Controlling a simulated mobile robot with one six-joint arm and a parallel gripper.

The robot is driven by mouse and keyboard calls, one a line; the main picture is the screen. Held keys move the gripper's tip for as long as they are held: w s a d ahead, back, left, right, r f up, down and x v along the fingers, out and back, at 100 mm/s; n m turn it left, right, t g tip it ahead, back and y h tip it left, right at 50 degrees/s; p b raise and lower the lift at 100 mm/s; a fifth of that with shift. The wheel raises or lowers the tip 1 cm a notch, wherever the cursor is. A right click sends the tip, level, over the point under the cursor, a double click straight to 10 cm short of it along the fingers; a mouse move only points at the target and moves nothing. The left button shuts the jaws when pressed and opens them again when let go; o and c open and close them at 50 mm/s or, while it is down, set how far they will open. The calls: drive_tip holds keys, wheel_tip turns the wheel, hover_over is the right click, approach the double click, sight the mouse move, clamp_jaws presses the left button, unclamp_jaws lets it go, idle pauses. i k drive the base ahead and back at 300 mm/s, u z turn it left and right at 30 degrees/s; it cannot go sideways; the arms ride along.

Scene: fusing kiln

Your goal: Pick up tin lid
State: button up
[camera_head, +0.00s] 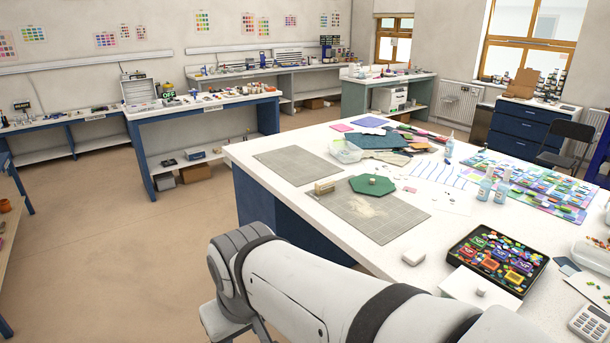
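I cannot make out a tin lid for certain in this view. The large white worktable (330,142) fills the right half, and its many small items are hard to tell apart. A black tray (452,252) of colourful pieces and small containers lies near its front right. A flat white piece (458,284) with a small pale block on it lies in front of the tray. My grey and white arm crosses the bottom, bends at the left, and points down out of the picture. My gripper is not visible, so I cannot tell what it holds.
Two grey mats (297,166) and a green octagonal piece (372,185) lie on the worktable. Spray bottles (486,186) and a calculator (590,323) stand or lie at the right. Blue-legged benches (200,105) line the back. The floor (130,240) at left is clear.

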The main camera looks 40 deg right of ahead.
sight(369, 184)
drive_tip(key=i, duration=2.05)
drive_tip(key=z, duration=2.6)
drive_tip(key=i, duration=1)
